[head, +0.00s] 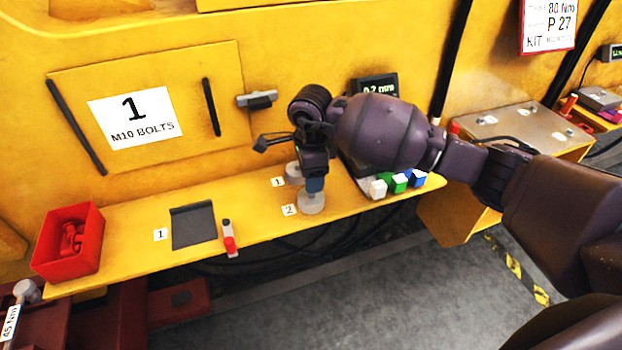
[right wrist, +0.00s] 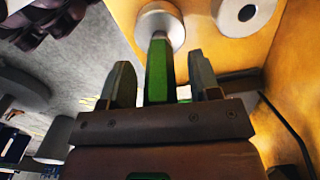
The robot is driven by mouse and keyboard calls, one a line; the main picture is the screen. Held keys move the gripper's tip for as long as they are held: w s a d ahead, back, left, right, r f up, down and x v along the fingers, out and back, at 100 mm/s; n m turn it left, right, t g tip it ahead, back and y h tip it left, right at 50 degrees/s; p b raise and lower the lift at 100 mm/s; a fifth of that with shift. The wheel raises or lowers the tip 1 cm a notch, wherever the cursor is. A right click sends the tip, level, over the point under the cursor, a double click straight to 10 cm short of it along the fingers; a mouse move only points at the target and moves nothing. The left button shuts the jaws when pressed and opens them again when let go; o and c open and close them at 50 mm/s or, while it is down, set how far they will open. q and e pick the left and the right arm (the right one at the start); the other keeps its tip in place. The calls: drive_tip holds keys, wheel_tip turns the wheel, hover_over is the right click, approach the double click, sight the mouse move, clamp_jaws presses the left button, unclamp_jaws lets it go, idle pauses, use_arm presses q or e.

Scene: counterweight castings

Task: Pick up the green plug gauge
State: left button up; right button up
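The green plug gauge (right wrist: 158,70) shows in the right wrist view as a green faceted handle at a pale round disc. My right gripper (right wrist: 160,76) has one finger on each side of the handle, with visible gaps on both sides; it is open and not closed on it. In the head view my right gripper (head: 314,182) points down over the pale round stand labelled 2 (head: 311,203) on the yellow shelf. The gripper and wrist hide the gauge's handle there. My left gripper is not in view.
Another round stand (head: 294,173), labelled 1, is close behind. White, green and blue blocks (head: 399,183) sit to the right under my arm. A dark pad (head: 193,226), a red-and-white marker-like item (head: 229,238) and a red bin (head: 68,243) are to the left on the shelf.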

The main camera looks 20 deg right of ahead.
clamp_jaws()
